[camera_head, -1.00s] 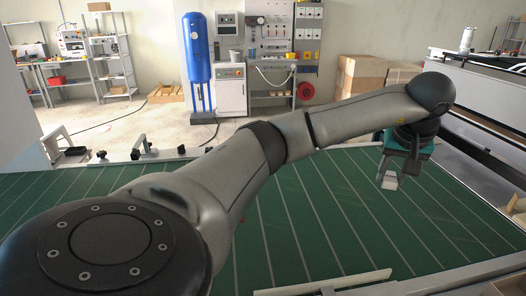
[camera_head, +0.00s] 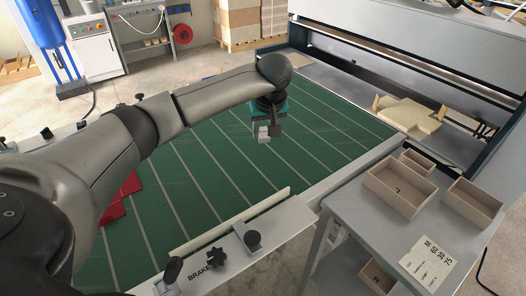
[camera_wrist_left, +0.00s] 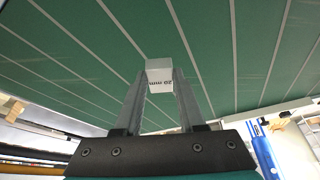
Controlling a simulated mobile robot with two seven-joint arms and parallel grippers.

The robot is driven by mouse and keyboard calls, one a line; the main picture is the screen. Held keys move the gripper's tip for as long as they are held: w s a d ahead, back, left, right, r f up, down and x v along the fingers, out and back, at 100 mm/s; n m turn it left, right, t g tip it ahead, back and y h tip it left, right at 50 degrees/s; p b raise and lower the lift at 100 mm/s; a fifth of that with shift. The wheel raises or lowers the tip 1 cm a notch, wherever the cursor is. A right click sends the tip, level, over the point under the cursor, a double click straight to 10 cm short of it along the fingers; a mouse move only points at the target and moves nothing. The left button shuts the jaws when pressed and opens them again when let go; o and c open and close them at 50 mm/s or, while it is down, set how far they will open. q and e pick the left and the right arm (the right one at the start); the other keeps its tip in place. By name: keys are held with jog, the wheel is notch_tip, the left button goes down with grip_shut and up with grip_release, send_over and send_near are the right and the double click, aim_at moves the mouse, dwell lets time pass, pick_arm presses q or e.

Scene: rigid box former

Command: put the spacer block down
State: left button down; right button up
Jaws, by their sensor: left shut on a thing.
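The spacer block (camera_head: 262,134) is a small pale block held in my left gripper (camera_head: 269,131) above the green striped table (camera_head: 330,135). In the left wrist view the block (camera_wrist_left: 159,74) sits between the tips of the two grey fingers, with printing that seems to read "20 mm" on its face. The left gripper (camera_wrist_left: 160,82) is shut on it. The block is clear of the surface, though its exact height is hard to tell. My right gripper is not in view.
A grey side table (camera_head: 365,215) at right carries open wooden boxes (camera_head: 398,188) and a white label sheet (camera_head: 428,257). Red pieces (camera_head: 122,197) lie on the green surface near my arm. A pale bar (camera_head: 230,222) runs along the front edge. Wooden parts (camera_head: 410,115) lie at the far right.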

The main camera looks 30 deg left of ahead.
aim_at(263, 157)
pick_arm(q)
jog(key=shift+f, duration=3.5)
jog(key=shift+f+b, duration=0.15)
jog(key=shift+b, duration=0.2)
jog(key=c, duration=0.5)
grip_release()
jog(key=p+v, duration=0.1)
jog(key=v, duration=1.1)
